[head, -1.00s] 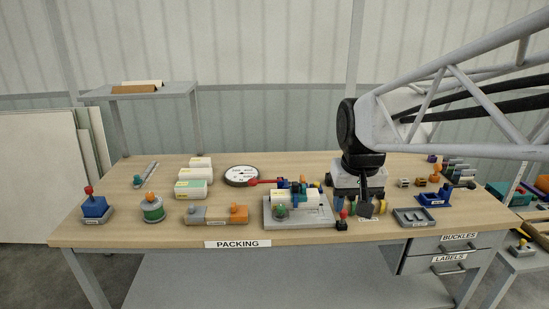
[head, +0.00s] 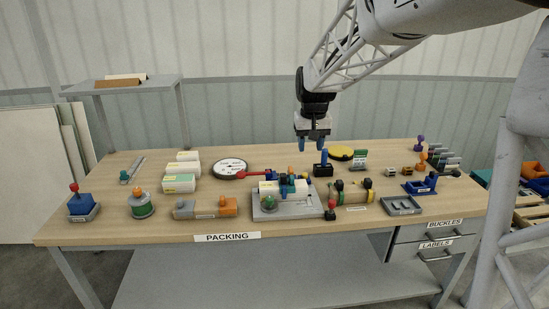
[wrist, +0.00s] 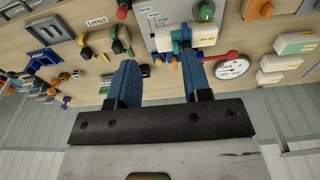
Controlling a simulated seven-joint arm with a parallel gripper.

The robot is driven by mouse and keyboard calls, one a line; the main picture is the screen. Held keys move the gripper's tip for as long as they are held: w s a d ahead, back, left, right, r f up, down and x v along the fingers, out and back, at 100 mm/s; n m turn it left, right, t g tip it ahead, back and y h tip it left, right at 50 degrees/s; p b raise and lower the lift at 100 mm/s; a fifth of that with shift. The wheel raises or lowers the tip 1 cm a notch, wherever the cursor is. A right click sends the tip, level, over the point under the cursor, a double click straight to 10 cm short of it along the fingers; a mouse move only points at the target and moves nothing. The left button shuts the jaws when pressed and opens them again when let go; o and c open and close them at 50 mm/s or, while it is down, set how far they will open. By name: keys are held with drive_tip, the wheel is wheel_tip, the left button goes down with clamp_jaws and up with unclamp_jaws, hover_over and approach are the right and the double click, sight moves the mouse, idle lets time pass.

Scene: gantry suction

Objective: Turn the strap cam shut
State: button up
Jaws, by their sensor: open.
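A grey fixture (head: 262,215) near the bench's front holds a white parcel (head: 268,190) with a blue strap (head: 288,184) around it. A small teal piece (head: 291,170) and an orange one stand at the strap; which part is the cam, I cannot tell. My gripper (head: 313,146) is open and empty, pointing down, above and behind the fixture and slightly right of it. In the wrist view, the parcel (wrist: 204,36) and a teal-blue piece (wrist: 182,38) show near the right finger, which partly hides the strap area.
A red-handled tool (head: 252,174) lies behind the fixture beside a round dial (head: 230,168). A black block with an upright blue handle (head: 323,165) stands below my gripper. Strap rolls (head: 352,192) and a red knob (head: 331,206) are right of the fixture. White boxes (head: 180,183) stand left.

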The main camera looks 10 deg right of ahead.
drive_tip(key=w+f, duration=0.3)
drive_tip(key=w, duration=0.4)
drive_tip(key=w+f, duration=0.4)
drive_tip(key=w, duration=0.4)
drive_tip(key=g, duration=0.1)
hover_over(291, 168)
drive_tip(key=f, duration=1)
drive_tip(key=shift+s+f, duration=0.15)
drive_tip(key=shift+s, duration=0.05)
drive_tip(key=shift+f, duration=0.1)
drive_tip(key=shift+f, duration=0.1)
drive_tip(key=shift+f, duration=3.8)
clamp_jaws()
